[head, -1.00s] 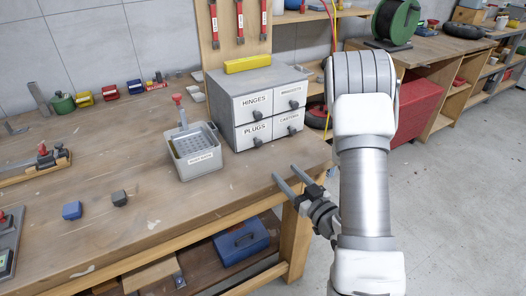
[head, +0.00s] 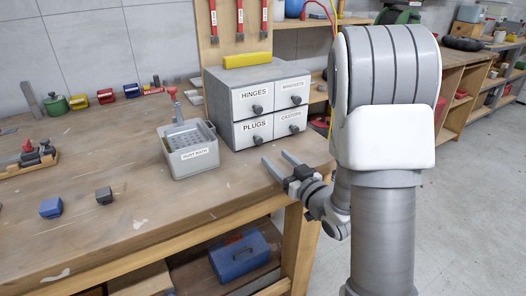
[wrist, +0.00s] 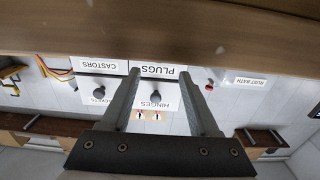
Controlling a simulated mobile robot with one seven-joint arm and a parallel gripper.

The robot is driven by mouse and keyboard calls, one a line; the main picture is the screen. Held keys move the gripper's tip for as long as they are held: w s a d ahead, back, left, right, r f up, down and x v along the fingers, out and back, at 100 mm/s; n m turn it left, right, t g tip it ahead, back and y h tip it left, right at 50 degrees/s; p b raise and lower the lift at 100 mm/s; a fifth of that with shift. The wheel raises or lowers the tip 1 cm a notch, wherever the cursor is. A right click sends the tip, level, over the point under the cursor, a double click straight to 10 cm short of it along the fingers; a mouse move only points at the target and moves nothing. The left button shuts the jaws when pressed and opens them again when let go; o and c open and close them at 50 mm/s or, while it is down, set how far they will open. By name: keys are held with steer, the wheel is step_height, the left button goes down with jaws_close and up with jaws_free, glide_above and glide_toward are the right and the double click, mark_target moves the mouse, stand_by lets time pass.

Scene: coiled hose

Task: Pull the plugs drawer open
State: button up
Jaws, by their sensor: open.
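The plugs drawer (head: 254,131) is the lower left front of a small grey cabinet (head: 219,89) on the workbench. It is closed, with a dark knob below its label. In the wrist view, which is upside down, the PLUGS label (wrist: 158,71) shows between the fingers, and the bench edge hides part of that drawer. My gripper (head: 276,164) is open and empty, in front of the cabinet at the bench's front edge. Its fingers point toward the cabinet and are apart from the knob.
Hinges (head: 253,100), brackets (head: 291,91) and castors (head: 290,122) drawers adjoin it, all closed. A grey rust bath tub (head: 190,158) with a red-handled tool stands left of the cabinet. A yellow block (head: 248,60) lies on top. Bare bench (head: 150,215) lies in front.

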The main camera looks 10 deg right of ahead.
mark_target(260, 142)
steer(key=x, duration=0.8)
steer(key=shift+w+b, duration=0.15)
steer(key=shift+b, duration=0.15)
jaws_close()
stand_by(1.0)
